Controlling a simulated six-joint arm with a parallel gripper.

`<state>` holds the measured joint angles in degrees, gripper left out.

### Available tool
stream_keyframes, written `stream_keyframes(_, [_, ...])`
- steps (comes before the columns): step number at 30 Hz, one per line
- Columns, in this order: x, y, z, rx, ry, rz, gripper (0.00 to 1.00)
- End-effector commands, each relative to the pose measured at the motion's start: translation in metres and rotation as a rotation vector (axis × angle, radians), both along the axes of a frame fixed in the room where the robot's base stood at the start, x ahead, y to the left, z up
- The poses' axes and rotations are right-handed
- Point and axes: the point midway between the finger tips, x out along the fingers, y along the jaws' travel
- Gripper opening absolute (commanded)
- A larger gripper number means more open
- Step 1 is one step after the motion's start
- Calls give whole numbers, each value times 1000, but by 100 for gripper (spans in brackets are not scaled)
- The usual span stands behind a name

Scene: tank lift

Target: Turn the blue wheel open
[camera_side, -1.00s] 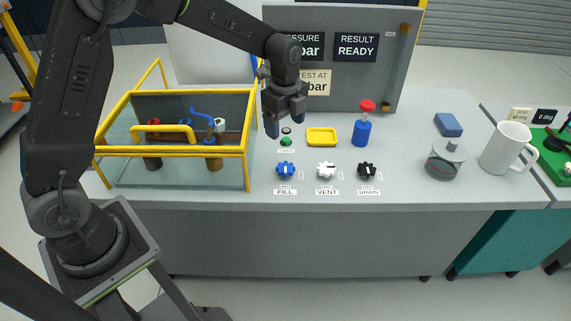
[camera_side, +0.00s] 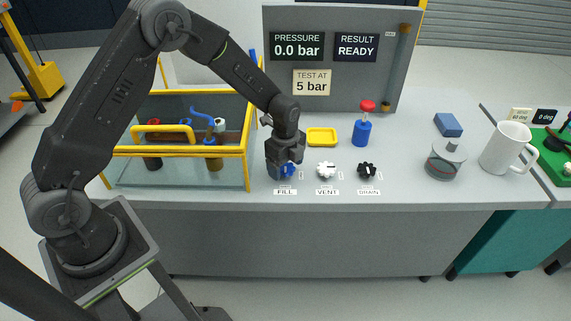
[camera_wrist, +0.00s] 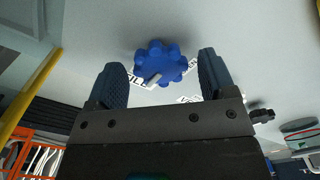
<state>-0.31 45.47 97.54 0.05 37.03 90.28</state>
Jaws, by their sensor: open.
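The blue wheel (camera_side: 287,171) is a lobed knob with a white pointer line, above the label FILL (camera_side: 285,191) on the grey bench. In the wrist view the blue wheel (camera_wrist: 161,63) lies between and just beyond my two fingertips, with bench visible on both sides of it. My gripper (camera_side: 284,172) is low over the wheel, fingers pointing down; in the side view it covers part of the wheel. In the wrist view my gripper (camera_wrist: 162,75) is open, its dark blue finger pads apart. Whether a pad touches the wheel I cannot tell.
A white wheel (camera_side: 326,170) labelled VENT and a black wheel (camera_side: 368,170) labelled DRAIN stand to the right. A yellow-framed tank (camera_side: 248,150) is close on the left. A yellow tray (camera_side: 322,136) and a blue pump with red knob (camera_side: 361,133) are behind. The panel reads 0.0 bar, READY.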

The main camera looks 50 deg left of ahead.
Motion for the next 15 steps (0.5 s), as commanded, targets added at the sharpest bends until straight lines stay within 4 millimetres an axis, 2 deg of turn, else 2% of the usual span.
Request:
stream_keyframes(8, [0,0,-1,0,-1,0,77])
stream_keyframes(15, [0,0,-1,0,0,0,55])
